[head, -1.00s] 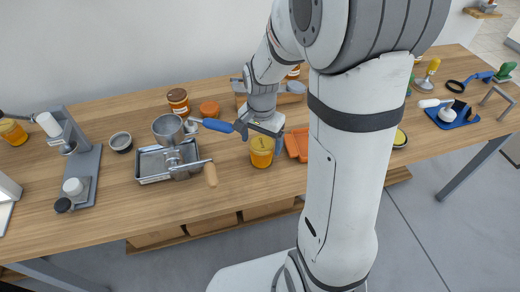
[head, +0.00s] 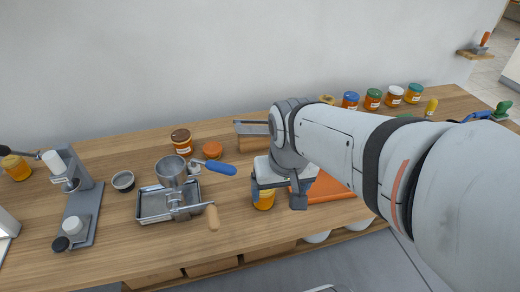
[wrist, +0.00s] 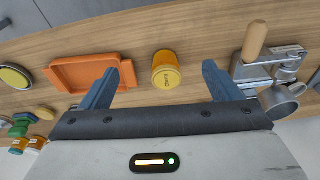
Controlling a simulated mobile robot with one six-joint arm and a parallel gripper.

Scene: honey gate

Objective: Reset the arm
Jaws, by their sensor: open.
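My gripper (head: 278,196) is over the wooden bench, to the right of the metal tray, with its fingers spread apart. In the wrist view my gripper (wrist: 155,88) is open and empty. A honey jar (head: 264,200) stands on the bench near the left finger in the head view, partly hidden by my gripper. In the wrist view the jar (wrist: 166,70) with its yellow lid lies between and beyond the two fingertips, apart from both. My arm reaches in from the right of the head view.
A metal tray (head: 148,212) with a metal pot and wooden-handled tool is left of the jar. An orange tray (head: 330,192) is on the right, also in the wrist view (wrist: 70,77). Several lidded jars line the bench's back right. The bench (head: 250,238) front is clear.

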